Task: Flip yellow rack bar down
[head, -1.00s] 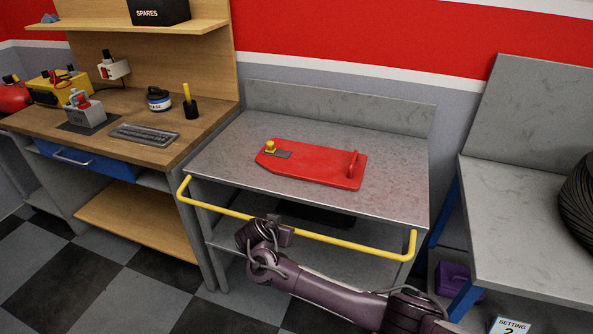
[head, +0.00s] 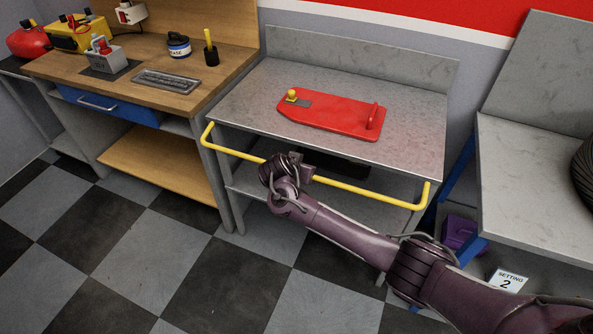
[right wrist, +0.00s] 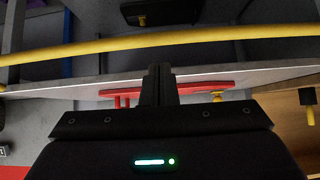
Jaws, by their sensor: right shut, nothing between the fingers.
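The yellow rack bar (head: 362,189) runs along the front of the grey metal table (head: 405,165), sticking out from it just below the top's front edge. It crosses the upper part of the right wrist view (right wrist: 240,34). My right gripper (head: 302,169) is at the bar, left of its middle, and hides a short stretch of it in the head view. In the right wrist view its fingers (right wrist: 160,72) are shut and empty, their tips apart from the bar in the picture. Whether they touch it I cannot tell. My left gripper is not in view.
A red board (head: 330,117) with a handle and yellow knob lies on the table. A wooden workbench (head: 185,98) stands left, another grey table (head: 540,185) right. Checkered floor (head: 165,255) in front is mostly free. A dark object (head: 335,168) sits on the lower shelf.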

